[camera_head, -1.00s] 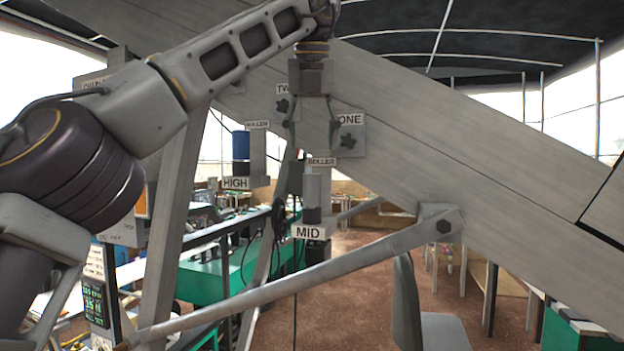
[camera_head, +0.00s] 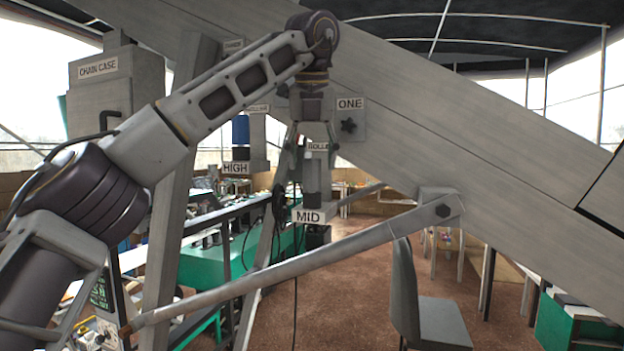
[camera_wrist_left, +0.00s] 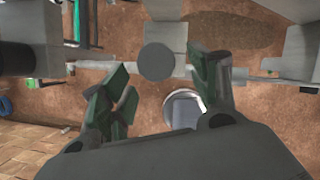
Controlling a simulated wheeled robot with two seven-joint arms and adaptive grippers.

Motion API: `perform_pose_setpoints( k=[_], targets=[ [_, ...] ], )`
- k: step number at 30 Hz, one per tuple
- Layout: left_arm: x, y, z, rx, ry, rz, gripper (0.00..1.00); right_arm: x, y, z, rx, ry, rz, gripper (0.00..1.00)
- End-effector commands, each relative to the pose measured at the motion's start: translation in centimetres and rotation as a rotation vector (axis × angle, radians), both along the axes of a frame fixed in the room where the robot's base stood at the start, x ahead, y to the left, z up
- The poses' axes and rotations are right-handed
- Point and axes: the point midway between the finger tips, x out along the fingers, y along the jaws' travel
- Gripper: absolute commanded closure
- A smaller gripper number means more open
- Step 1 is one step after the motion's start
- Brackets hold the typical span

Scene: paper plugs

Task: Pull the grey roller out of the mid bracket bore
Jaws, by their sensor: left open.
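The grey roller (camera_head: 312,175) stands upright at the bracket labelled MID (camera_head: 308,217), with a dark section below its grey part. The bore itself is hidden. My left gripper (camera_head: 315,148) points down from above, open, with its fingers around the level of the roller's top and ROLLER label. In the left wrist view, a round grey end (camera_wrist_left: 156,61), likely the roller's top, shows between the two green-padded fingers of my left gripper (camera_wrist_left: 162,76). I cannot tell whether either finger touches it. My right gripper is not in view.
A blue roller (camera_head: 241,131) stands at the bracket labelled HIGH (camera_head: 236,168), left of my gripper. A big slanted grey beam (camera_head: 450,165) runs behind, with a plate labelled ONE (camera_head: 349,104). A diagonal grey rod (camera_head: 300,270) crosses below. A grey chair (camera_head: 430,310) stands at lower right.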

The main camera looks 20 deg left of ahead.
Motion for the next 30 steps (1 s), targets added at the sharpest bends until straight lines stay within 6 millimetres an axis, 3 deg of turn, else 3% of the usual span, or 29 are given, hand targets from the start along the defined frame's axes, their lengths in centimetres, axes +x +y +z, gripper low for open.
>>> perform_pose_setpoints(
  k=[15,30],
  targets=[
    [1.5,0.4,-3.8,0.001,0.002,-0.001,0.39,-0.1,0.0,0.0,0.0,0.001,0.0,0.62],
    [2.1,0.6,-5.1,0.0,0.0,0.001,0.39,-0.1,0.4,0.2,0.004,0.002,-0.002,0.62]
  ],
)
